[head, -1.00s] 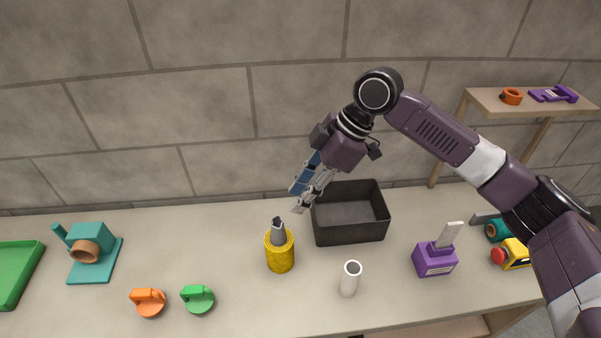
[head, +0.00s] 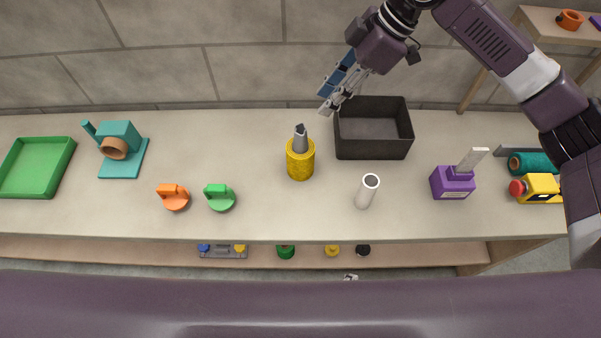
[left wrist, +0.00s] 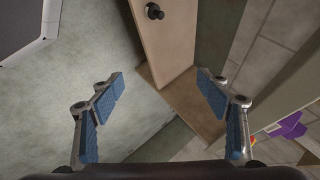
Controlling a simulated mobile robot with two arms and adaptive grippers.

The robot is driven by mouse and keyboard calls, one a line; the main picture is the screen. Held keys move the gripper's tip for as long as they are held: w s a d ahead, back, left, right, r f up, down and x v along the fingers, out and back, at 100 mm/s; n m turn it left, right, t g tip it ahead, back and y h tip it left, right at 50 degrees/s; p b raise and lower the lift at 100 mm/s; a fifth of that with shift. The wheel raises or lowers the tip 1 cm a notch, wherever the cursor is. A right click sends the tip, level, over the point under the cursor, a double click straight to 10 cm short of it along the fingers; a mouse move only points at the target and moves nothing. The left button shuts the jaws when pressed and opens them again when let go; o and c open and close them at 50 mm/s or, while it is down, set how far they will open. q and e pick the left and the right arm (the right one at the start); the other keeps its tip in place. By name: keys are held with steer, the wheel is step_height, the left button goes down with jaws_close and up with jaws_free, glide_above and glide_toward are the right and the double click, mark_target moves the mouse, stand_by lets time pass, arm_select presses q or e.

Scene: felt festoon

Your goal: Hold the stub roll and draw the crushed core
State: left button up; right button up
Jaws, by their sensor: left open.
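The stub roll (head: 300,165) is a short yellow cylinder upright on the bench. The crushed core (head: 300,142), grey and uneven at its top, sticks up out of it. My right gripper (head: 328,105) hangs above and to the right of the core in the head view, apart from it, fingers pointing down and left. Its finger gap is not clear. My left gripper (left wrist: 160,78) shows only in the left wrist view, with blue-padded fingers spread wide and nothing between them. Neither gripper touches the roll.
A black bin (head: 373,148) stands right of the roll, with an upright white tube (head: 366,193) in front. Orange (head: 174,199) and green (head: 220,200) handled discs lie left. A teal device (head: 120,150), green tray (head: 38,170) and purple block (head: 452,184) stand farther out.

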arm_select(q)
steer(key=w+d+r+m+t+h, duration=0.15)
steer(key=w+d+r+m, duration=0.3)
steer(key=r, duration=0.65)
steer(key=w+d+r+m+t, duration=0.3)
steer(key=w+r, duration=0.3)
steer(key=r, duration=0.5)
steer(key=w+a, duration=0.1)
steer(key=w, duration=0.1)
steer(key=w+a+r+m+t+y, duration=0.1)
steer(key=w+a, duration=0.1)
steer(key=w+a+r+m+t+y, duration=0.1)
steer(key=w+a, duration=0.1)
steer(key=shift+w+a+r+y, duration=0.1)
steer(key=shift+w+a+y, duration=0.15)
steer(key=shift+w, duration=0.15)
steer(key=m+t+y, duration=0.1)
steer(key=m+y, duration=0.4)
glide_toward(300, 165)
steer(key=x, duration=0.6)
steer(key=shift+d, duration=0.3)
steer(key=shift+w+a, duration=0.15)
steer(key=shift+a, duration=0.05)
steer(key=x, duration=0.7)
steer(key=shift+w+a+f, duration=0.1)
steer(key=shift+w+f, duration=0.05)
steer(key=shift+f, duration=0.15)
steer(key=shift+c, duration=0.3)
steer(key=c, duration=1.4)
